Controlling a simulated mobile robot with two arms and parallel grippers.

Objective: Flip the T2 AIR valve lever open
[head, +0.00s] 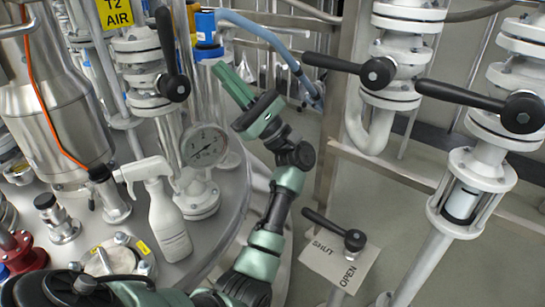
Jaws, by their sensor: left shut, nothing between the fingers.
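The yellow T2 AIR sign (113,13) is at the upper left. Beside it, on a white flanged valve, is a black lever (168,45). The lever stands nearly upright, its handle pointing up from a round hub at its lower end. My left gripper (222,72), green and black, is right of this lever in the picture, with its fingers pointing up and left. It is shut and empty, and a gap shows between it and the lever. My right gripper is not in view.
A pressure gauge (204,146) and a white spray bottle (160,207) stand below the valve. A blue hose (270,38) passes behind my gripper. Other black levers (345,66) (470,98) stick out at right. A SHUT/OPEN plate (338,262) with a lever is lower right.

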